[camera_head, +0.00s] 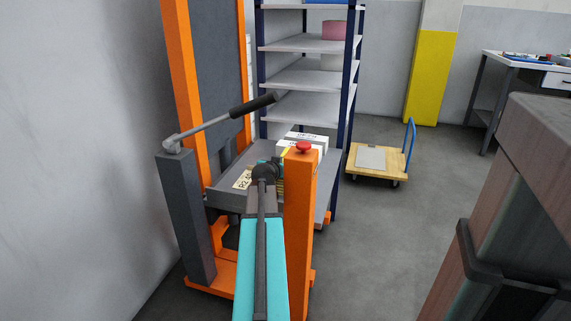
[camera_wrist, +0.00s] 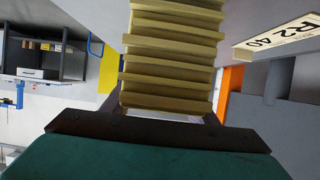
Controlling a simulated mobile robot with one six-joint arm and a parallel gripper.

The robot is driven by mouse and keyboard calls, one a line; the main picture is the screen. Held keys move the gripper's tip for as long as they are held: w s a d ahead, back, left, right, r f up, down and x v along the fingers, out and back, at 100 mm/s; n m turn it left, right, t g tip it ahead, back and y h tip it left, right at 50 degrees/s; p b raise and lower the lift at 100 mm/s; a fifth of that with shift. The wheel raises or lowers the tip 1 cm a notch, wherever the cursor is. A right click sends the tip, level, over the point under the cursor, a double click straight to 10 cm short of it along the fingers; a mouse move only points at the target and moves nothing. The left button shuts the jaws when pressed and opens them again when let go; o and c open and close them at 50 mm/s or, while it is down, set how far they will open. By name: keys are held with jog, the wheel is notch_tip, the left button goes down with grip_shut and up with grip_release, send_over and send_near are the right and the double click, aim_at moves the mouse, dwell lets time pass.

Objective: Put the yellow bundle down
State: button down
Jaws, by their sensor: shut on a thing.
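The yellow bundle (camera_wrist: 172,55), a stack of folded yellowish layers, fills the upper middle of the wrist view. My gripper (camera_head: 268,168) is shut on it; the dark jaw base shows below the bundle in the wrist view. In the head view only a small yellow strip of it shows, between my gripper and the orange post. My gripper is over the grey tray (camera_head: 225,198) of the orange stacker. I cannot tell whether the bundle touches the tray. A cream plate marked R2 40 (camera_wrist: 289,34) lies beside the bundle; it also shows in the head view (camera_head: 243,178).
White boxes or bundles (camera_head: 302,141) sit behind my gripper. The stacker's orange post (camera_head: 302,230) and dark lever (camera_head: 225,118) stand close to my arm. A grey shelf rack (camera_head: 308,78) rises behind. A flat trolley (camera_head: 375,160) stands right; floor beyond the post is clear.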

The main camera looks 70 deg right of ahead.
aim_at(279, 183)
jog(key=shift+f+b, duration=0.35)
jog(key=shift+f, duration=0.8)
jog(key=c, duration=0.7)
grip_release()
jog(key=shift+f, duration=0.15)
jog(key=shift+a, duration=0.1)
jog(key=shift+b+v, duration=1.7)
jog(key=shift+v, duration=4.2)
